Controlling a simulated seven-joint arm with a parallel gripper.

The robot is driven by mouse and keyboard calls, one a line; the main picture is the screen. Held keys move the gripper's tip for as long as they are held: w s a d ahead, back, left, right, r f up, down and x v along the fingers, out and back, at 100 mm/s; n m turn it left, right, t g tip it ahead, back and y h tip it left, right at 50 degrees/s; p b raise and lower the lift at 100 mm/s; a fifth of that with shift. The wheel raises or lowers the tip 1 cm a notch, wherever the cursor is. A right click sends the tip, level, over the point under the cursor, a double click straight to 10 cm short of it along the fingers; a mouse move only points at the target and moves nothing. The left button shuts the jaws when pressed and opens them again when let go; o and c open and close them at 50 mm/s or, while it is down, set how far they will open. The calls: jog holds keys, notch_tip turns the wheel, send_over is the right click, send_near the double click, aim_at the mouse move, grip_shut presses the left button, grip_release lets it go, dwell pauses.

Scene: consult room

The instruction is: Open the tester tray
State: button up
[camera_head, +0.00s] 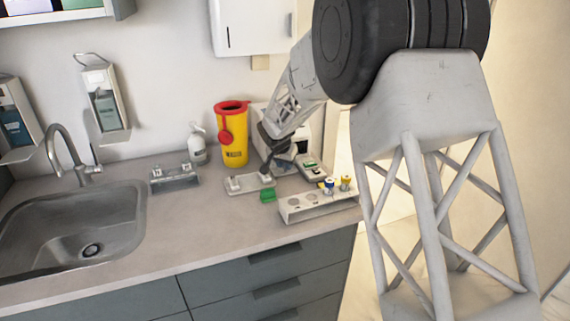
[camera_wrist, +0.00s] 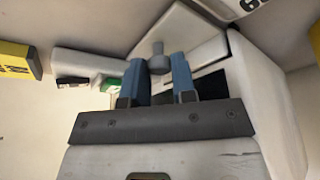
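The tester (camera_head: 303,125) is a white box on the counter at the wall, partly hidden behind my arm. In the wrist view, its white body (camera_wrist: 262,90) fills the right side. A pale front panel (camera_wrist: 185,38) has a grey knob (camera_wrist: 159,60) on it, and dark gaps show beside it, partly behind my fingers.
A yellow sharps bin (camera_head: 235,150) with a red lid stands left of the tester. A flat white tray (camera_head: 243,187), a green block (camera_head: 268,195) and a tube rack (camera_head: 318,207) lie in front. A pump bottle (camera_head: 197,150) and sink (camera_head: 75,225) are further left.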

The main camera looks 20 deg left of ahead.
grip_shut()
jog(key=shift+s+d, duration=3.5)
jog(key=shift+d, duration=0.05)
jog(key=o, duration=0.6)
grip_release()
jog(key=shift+r, duration=0.15)
jog(key=shift+v, duration=3.8)
